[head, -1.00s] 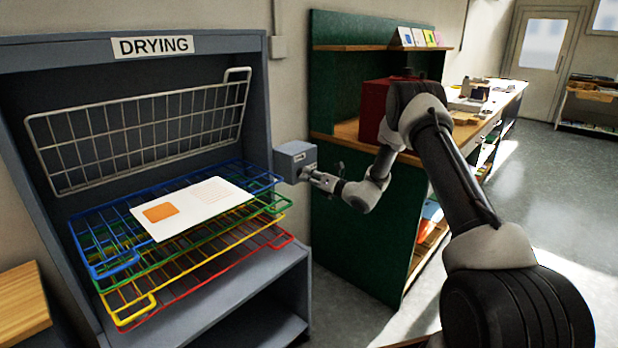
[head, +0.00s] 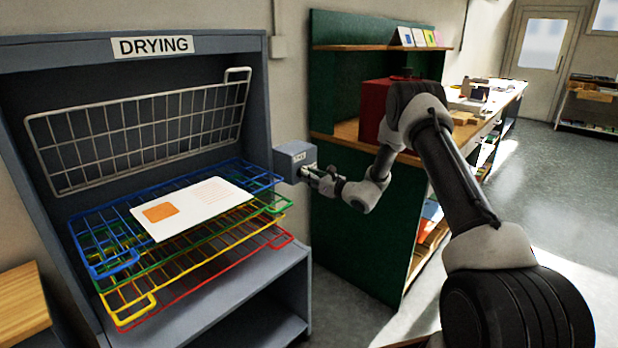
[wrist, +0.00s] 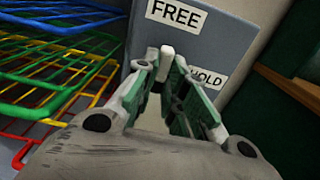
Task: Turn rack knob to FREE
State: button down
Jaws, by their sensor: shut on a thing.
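The rack knob (wrist: 166,53) shows as a pale bar between my fingertips in the wrist view, on the front of a grey-blue box. Its visible end points up toward the FREE label (wrist: 174,14); the HOLD label (wrist: 207,78) is lower right, partly covered by a finger. My gripper (wrist: 164,72) is shut on the knob, and its fingers hide much of it. In the head view the box (head: 291,153) is mounted at the right side of the drying rack (head: 262,60), with my gripper (head: 312,174) at its front.
Blue, green, yellow and red wire shelves (head: 122,312) sit left of the box, with a white printed sheet (head: 195,206) on top. A raised wire grid (head: 140,135) stands behind them. A green cabinet (head: 350,230) stands close on the right. Open floor lies farther right.

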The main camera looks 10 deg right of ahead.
dwell(0.5)
jog(key=c, duration=1.5)
grip_release()
jog(key=shift+v, duration=6)
